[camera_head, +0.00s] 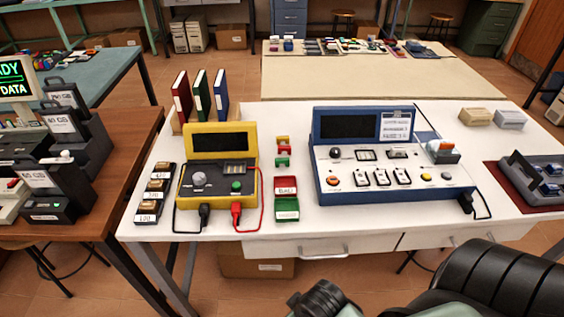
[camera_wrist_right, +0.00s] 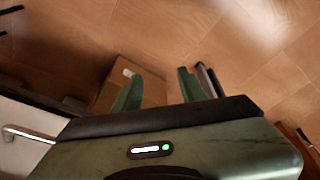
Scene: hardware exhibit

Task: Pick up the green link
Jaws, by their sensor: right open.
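A small green link (camera_head: 283,162) lies on the white table between the yellow device (camera_head: 218,178) and the blue device (camera_head: 390,160). A small red piece (camera_head: 284,150) and a small yellow piece (camera_head: 283,140) lie in line behind it. My right gripper (camera_wrist_right: 160,88) shows in the right wrist view with its two green fingers apart and nothing between them. It points toward the floor near the table's drawer front, away from the link. In the head view, parts of my arm fill the lower right, and no fingers show there. My left gripper is not in view.
A red bin (camera_head: 286,186) and a green bin (camera_head: 287,209) sit in front of the link. Red and black cables hang by the yellow device. A cardboard box (camera_wrist_right: 104,92) stands under the table, near a drawer handle (camera_wrist_right: 28,134).

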